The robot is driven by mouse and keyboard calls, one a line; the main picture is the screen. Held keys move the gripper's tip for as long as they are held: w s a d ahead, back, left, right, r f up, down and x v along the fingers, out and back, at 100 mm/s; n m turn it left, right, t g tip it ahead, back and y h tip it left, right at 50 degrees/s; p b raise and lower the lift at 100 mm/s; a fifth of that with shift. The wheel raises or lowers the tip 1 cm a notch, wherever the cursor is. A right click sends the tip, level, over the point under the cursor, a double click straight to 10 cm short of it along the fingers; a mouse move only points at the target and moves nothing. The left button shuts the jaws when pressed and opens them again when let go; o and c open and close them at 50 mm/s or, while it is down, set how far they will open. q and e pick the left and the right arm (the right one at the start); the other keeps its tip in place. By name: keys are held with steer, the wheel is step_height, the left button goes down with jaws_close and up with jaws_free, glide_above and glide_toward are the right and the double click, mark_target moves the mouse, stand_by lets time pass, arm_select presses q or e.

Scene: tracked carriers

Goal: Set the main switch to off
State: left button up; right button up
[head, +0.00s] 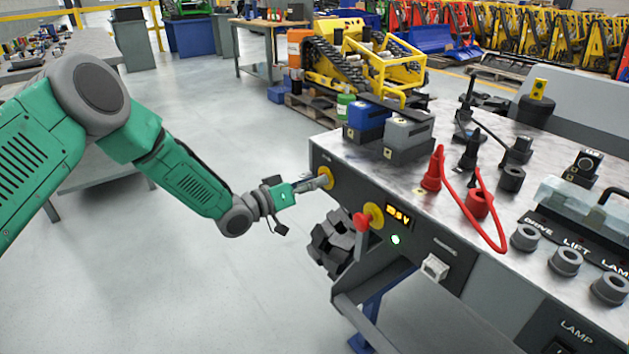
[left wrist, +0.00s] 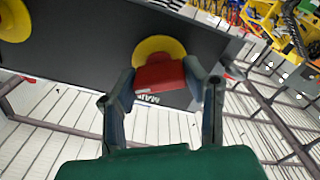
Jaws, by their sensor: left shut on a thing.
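The main switch has a red handle (left wrist: 160,75) on a round yellow plate (left wrist: 158,47), with a partly hidden label beside it that starts "MA". In the head view its yellow plate (head: 327,177) shows at the left end of the bench's dark front panel, and the handle is mostly hidden by my gripper. My left gripper (head: 318,183) reaches the switch from the left. In the left wrist view its two fingers (left wrist: 164,82) are closed on both sides of the red handle. My right gripper is not in view.
The bench top (head: 385,170) carries batteries and red cables.

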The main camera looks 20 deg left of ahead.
arm_select(q)
steer(key=n, duration=0.5)
steer(key=shift+w+a+f+n, duration=0.1)
steer(key=shift+a+n, duration=0.1)
steer(key=shift+n, duration=0.2)
steer(key=n, duration=0.5)
steer(key=shift+n, duration=0.4)
steer(key=shift+f+n, duration=0.1)
steer(key=shift+n, duration=0.2)
steer(key=o, duration=1)
steer(key=shift+o, duration=0.7)
steer(key=shift+a, duration=0.1)
